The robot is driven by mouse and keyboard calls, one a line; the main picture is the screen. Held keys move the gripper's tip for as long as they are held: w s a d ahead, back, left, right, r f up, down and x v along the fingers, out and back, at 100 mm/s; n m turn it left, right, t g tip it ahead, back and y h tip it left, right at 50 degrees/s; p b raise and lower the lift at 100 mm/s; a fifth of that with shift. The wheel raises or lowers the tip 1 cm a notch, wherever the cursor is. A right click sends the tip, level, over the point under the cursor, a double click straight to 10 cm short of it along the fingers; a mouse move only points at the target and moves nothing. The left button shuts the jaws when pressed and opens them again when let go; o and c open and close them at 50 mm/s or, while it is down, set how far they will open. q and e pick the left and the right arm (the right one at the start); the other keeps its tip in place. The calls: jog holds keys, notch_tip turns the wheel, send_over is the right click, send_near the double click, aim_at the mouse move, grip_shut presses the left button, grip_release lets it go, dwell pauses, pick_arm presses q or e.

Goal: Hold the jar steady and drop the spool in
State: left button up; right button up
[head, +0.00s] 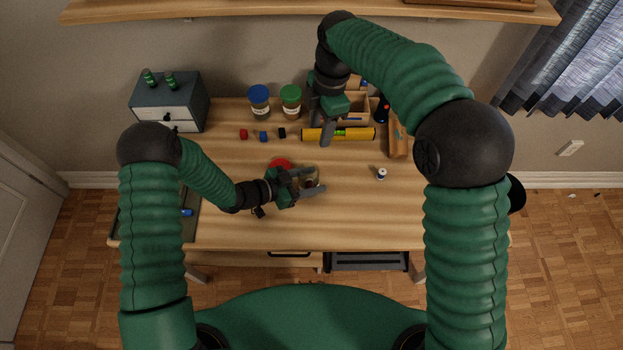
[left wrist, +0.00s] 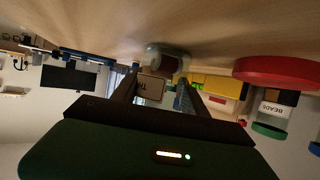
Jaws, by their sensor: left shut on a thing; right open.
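My left gripper (head: 314,181) is shut on a small glass jar (head: 310,183) that stands at the middle of the desk. Its fingers lie on either side of the jar and partly hide it. The left wrist view shows the jar's pale label (left wrist: 152,88) between the fingers, and something reddish brown in the glass. A small white and blue spool (head: 381,174) stands on the desk to the right of the jar, apart from both grippers. My right gripper (head: 320,128) is open and empty above the back of the desk, near the yellow level.
A red lid (head: 279,164) lies just behind the left gripper. A yellow level (head: 349,134), a wooden box (head: 352,108) and lidded jars (head: 259,100) stand at the back. A grey drawer cabinet (head: 170,103) is back left, a tray (head: 187,228) front left. The desk around the spool is clear.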

pick_arm(q)
jog(key=o, duration=1.5)
jog(key=shift+a, duration=0.1)
